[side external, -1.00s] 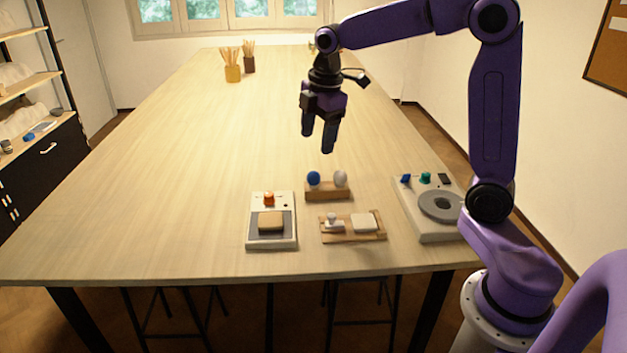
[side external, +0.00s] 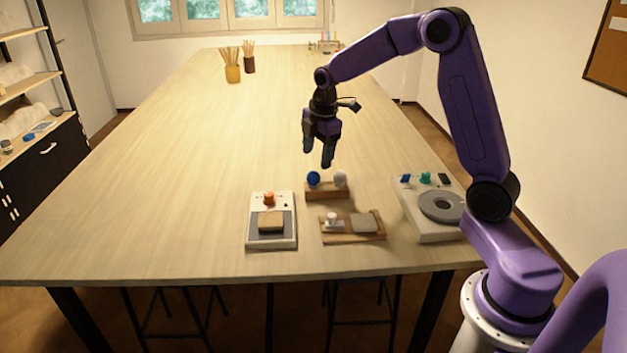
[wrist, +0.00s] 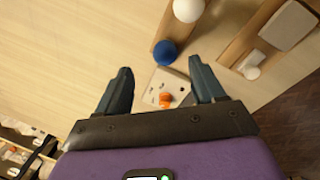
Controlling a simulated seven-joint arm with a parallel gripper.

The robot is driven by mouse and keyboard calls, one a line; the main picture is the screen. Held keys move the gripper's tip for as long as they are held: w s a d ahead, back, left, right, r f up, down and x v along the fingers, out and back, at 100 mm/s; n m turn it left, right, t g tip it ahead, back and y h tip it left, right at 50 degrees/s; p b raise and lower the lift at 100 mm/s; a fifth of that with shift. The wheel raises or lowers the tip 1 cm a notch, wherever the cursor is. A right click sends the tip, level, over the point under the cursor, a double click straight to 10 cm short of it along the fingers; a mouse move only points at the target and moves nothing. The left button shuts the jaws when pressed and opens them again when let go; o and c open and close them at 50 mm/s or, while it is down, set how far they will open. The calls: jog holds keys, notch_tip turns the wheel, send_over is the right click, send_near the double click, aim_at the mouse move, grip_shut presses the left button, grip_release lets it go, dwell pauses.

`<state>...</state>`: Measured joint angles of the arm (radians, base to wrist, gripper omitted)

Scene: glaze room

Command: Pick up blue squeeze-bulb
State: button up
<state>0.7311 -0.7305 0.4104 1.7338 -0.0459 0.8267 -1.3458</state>
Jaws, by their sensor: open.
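The blue squeeze-bulb (side external: 313,179) sits at the left end of a small wooden holder (side external: 327,194), beside a white bulb (side external: 340,179). In the wrist view the blue squeeze-bulb (wrist: 165,53) shows beyond my fingertips, between them and nearer the right finger, with the white bulb (wrist: 188,10) above it. My gripper (side external: 317,158) is open and empty, pointing down above the holder and apart from the bulbs. Its two fingers (wrist: 158,78) are spread wide in the wrist view.
A device with an orange knob (side external: 269,199) and a tan block stands front left of the holder. A wooden board (side external: 328,238) with a white knob lies in front. A turntable device (side external: 413,223) stands at right. The table's left side is clear.

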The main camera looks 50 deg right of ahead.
aim_at(314, 172)
jog(key=shift+w+a+f, duration=0.15)
jog(key=shift+w+f, duration=0.05)
jog(key=shift+f, duration=1.55)
jog(key=shift+w+a+f, duration=0.1)
jog(key=shift+w+f, duration=0.05)
jog(key=shift+f, duration=1.6)
jog(key=c, duration=0.7)
